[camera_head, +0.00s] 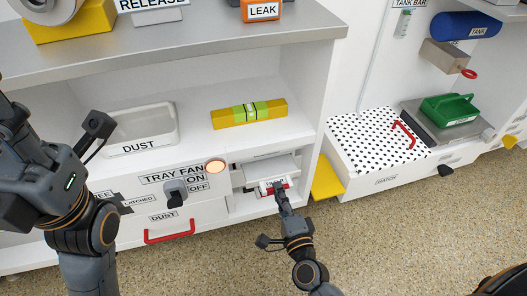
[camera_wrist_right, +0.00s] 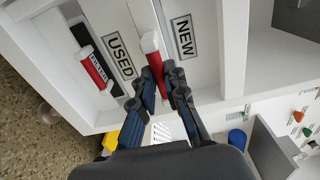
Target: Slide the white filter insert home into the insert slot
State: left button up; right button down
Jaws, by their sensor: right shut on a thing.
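My right gripper (camera_wrist_right: 163,72) is shut on the red handle (camera_wrist_right: 150,42) of a thin white filter insert (camera_wrist_right: 142,14). In the right wrist view the insert lies between a USED label (camera_wrist_right: 119,55) and a NEW label (camera_wrist_right: 184,38). A second red handle (camera_wrist_right: 94,68) with a FILTER label is beside a dark slot (camera_wrist_right: 79,35). In the head view my right gripper (camera_head: 281,192) is at the front of the low white bay (camera_head: 237,180), at a red and white labelled front. How far the insert sits in is hidden. My left gripper (camera_head: 10,118) is cut off at the left edge.
A DUST tray (camera_head: 142,130) and a yellow-green level (camera_head: 249,113) lie on the shelf above. A TRAY FAN switch (camera_head: 175,190) with a lit orange lamp (camera_head: 215,165) is left of the bay. A yellow block (camera_head: 327,178) is at its right.

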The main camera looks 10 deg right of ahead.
jog(key=s, duration=0.6)
jog(key=shift+s, duration=0.25)
dwell(0.6)
jog(key=shift+d, duration=0.1)
